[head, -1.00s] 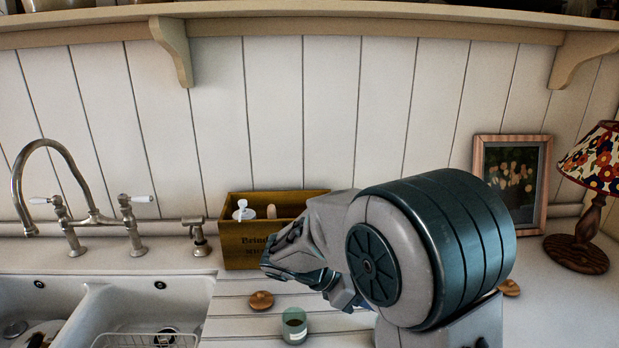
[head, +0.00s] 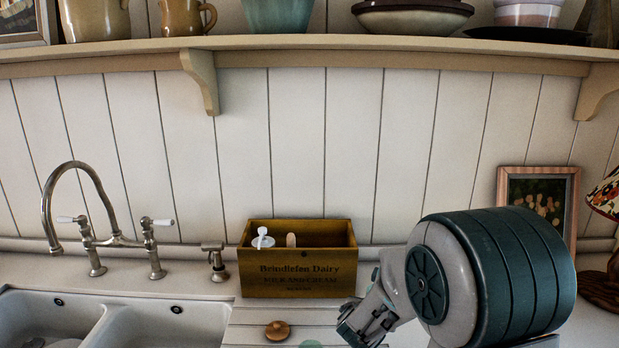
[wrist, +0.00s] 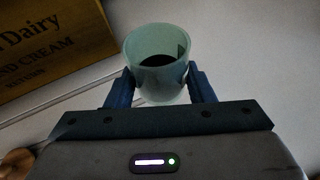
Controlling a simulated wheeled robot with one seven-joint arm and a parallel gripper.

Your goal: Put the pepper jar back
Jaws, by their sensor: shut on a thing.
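In the wrist view, my gripper (wrist: 160,88) is shut on a pale green, glassy jar (wrist: 140,55) with dark contents, its open top towards the camera. In the head view, my gripper (head: 362,328) is low over the counter, in front of the right end of a wooden crate (head: 300,282). A pale green rim (head: 310,343) shows at the bottom edge, left of my gripper. I cannot tell whether it belongs to the held jar. The crate, lettered "Brindirfen Dairy", holds a white-topped item (head: 263,240) and a tan-topped one (head: 291,240).
A round wooden piece (head: 277,330) lies before the crate. A double sink (head: 110,320) with a tap is at left, a soap pump (head: 214,262) beside the crate. A framed picture (head: 538,200) and a lamp (head: 606,200) stand at right. A shelf (head: 330,43) runs above.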

